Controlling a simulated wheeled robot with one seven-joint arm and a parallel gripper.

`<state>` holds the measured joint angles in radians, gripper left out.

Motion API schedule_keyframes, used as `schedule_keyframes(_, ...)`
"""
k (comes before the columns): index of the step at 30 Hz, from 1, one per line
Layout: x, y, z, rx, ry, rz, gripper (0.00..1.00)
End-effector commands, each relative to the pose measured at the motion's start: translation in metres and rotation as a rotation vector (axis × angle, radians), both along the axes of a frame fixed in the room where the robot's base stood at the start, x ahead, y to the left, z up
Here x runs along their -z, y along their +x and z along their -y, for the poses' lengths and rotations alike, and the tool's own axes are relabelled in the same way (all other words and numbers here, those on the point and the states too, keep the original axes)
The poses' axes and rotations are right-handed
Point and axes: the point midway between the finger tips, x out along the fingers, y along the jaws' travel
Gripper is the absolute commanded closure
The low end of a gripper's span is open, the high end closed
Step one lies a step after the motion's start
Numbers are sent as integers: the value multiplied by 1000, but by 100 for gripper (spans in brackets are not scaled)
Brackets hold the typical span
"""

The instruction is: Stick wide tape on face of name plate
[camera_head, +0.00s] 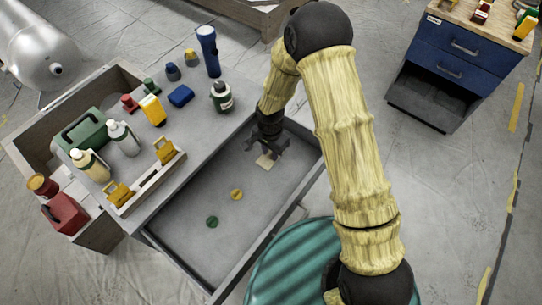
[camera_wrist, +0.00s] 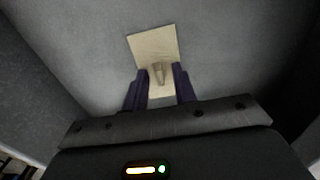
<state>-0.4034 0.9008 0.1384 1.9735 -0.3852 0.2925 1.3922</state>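A flat, square beige piece (camera_head: 265,161) lies in the grey drawer tray, with a small raised tab; I cannot tell if it is the wide tape. It also shows in the wrist view (camera_wrist: 152,46). My gripper (camera_head: 267,147) points down over it. In the wrist view the two dark fingers (camera_wrist: 160,84) stand apart on either side of the tab, with gaps showing, and part of the piece is hidden below. A small white plate (camera_head: 433,20) with dark marks, perhaps the name plate, sits on the upper left front of the blue drawer cabinet (camera_head: 468,52).
The grey tray (camera_head: 195,245) also holds a yellow disc (camera_head: 236,194) and a green disc (camera_head: 212,222). The workbench on the left carries bottles, a green case (camera_head: 82,132) and a yellow-ended holder (camera_head: 146,184). Open floor lies between tray and cabinet.

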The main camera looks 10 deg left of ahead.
Motion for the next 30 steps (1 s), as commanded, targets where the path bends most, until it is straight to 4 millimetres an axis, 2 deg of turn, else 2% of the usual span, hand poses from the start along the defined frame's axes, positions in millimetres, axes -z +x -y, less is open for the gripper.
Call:
schedule_keyframes(2, 0, 0, 0, 0, 0, 0, 77)
schedule_keyframes(5, 0, 0, 0, 0, 0, 0, 96)
schedule_keyframes(6, 0, 0, 0, 0, 0, 0, 100)
schedule_keyframes(14, -1, 0, 0, 0, 0, 0, 100)
schedule_keyframes(30, -18, 0, 0, 0, 0, 0, 100)
